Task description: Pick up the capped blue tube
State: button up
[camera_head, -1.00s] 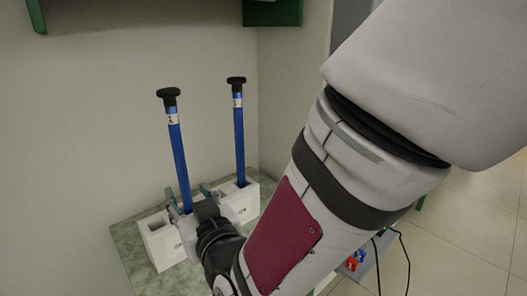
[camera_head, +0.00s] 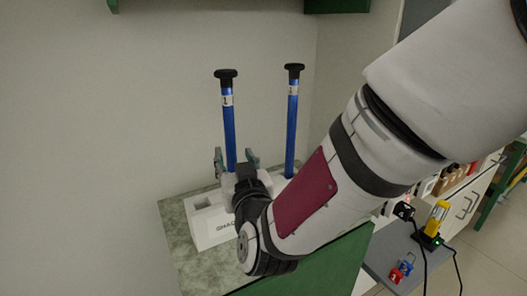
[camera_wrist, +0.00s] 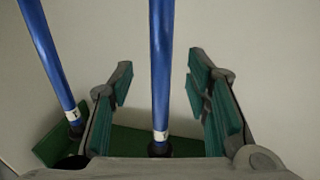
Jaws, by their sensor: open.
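Two upright blue tubes with black caps and small white labels stand side by side. The left tube (camera_head: 229,135) rises behind my gripper from a white block holder (camera_head: 212,228); its foot is hidden. The right tube (camera_head: 291,130) stands farther right, its foot partly behind my arm. My gripper (camera_head: 235,161) is open, with its green-padded fingers on either side of the left tube's lower part. In the wrist view one blue tube (camera_wrist: 160,75) runs between the open fingers, apart from both pads. The other tube (camera_wrist: 52,60) is outside the fingers at left.
The holder stands on a speckled green-grey top (camera_head: 185,212) against a plain wall. A green panel (camera_head: 320,262) lies below my arm. At right are red and blue padlocks (camera_head: 401,270), a yellow device (camera_head: 436,218) and black cables. Green shelf edges hang above.

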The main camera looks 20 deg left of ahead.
aim_at(232, 153)
jog(key=x, duration=0.5)
jog(key=shift+a+f, duration=0.1)
jog(key=shift+f, duration=0.15)
jog(key=shift+c, duration=0.3)
grip_shut()
